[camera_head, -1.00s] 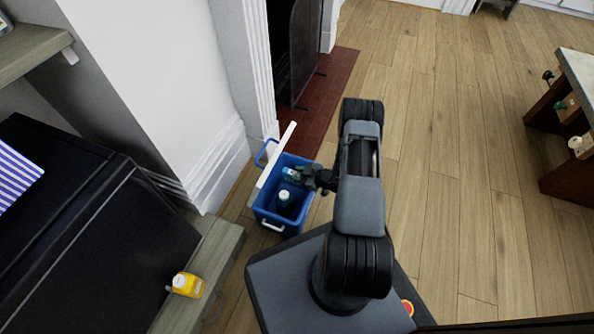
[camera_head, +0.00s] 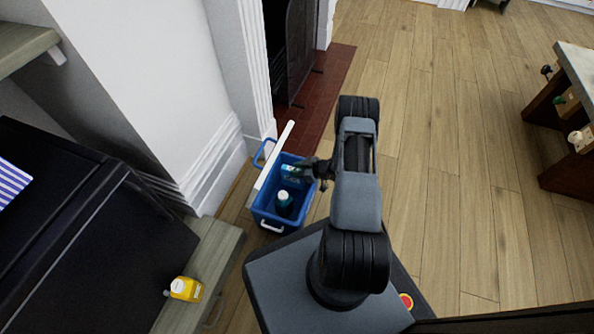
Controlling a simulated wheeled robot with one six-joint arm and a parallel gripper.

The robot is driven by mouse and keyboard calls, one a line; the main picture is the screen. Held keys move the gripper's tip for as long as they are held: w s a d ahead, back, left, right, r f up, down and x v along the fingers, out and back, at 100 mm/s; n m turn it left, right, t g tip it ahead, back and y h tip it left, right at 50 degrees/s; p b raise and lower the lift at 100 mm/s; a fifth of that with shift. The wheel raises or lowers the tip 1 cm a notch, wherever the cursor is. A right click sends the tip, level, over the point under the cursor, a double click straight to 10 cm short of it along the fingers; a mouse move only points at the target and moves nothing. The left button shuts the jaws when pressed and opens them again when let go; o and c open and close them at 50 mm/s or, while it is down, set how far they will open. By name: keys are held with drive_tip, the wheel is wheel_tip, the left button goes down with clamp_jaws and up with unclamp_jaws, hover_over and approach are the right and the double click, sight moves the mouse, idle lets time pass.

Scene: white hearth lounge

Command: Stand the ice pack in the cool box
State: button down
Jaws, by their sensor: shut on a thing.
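The blue cool box (camera_head: 267,216) stands open on the floor, with its white lid (camera_head: 276,152) tilted up at its far left side. My gripper (camera_head: 304,172) is at the box's upper right rim and is shut on the teal-blue ice pack (camera_head: 291,171). The ice pack shows at the far end of the box opening, partly hidden by the gripper. I cannot tell whether it touches the box floor. A dark teal bottle with a white cap (camera_head: 284,203) stands inside the box, nearer to me than the ice pack.
A yellow bottle (camera_head: 186,289) lies or stands on a wooden shelf (camera_head: 216,250) at lower left, beside a black cabinet (camera_head: 90,240). The white wall and fireplace surround (camera_head: 236,70) rise behind the box. The wooden floor (camera_head: 450,180) to the right is clear up to a table (camera_head: 575,75).

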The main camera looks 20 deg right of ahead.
drive_tip(key=shift+f, duration=0.1)
drive_tip(key=shift+f, duration=0.45)
drive_tip(key=c, duration=0.8)
unclamp_jaws()
